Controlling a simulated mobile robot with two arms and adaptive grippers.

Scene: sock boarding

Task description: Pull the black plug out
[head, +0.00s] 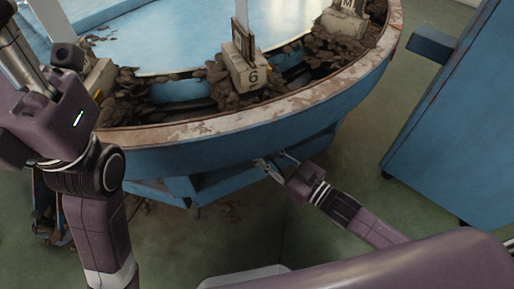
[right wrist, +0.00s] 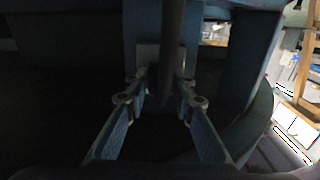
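My right gripper (head: 273,162) reaches under the front rim of the round blue machine. In the right wrist view its two fingers (right wrist: 161,80) are spread apart. A dark, upright, rod- or cable-like piece (right wrist: 173,35) hangs down in front of a grey plate (right wrist: 148,55), and its lower part is between or just beyond the fingertips. I cannot tell whether this is the black plug or its cable; the area is very dark. The fingers do not visibly close on it. My left arm stands at the left of the head view, its fingertips out of sight.
The round blue machine (head: 240,150) has a worn rim and carries dark clumped socks (head: 350,48) and a block marked 6 (head: 246,72). A blue cabinet (head: 455,120) stands at the right. Green floor (head: 365,160) lies open between them.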

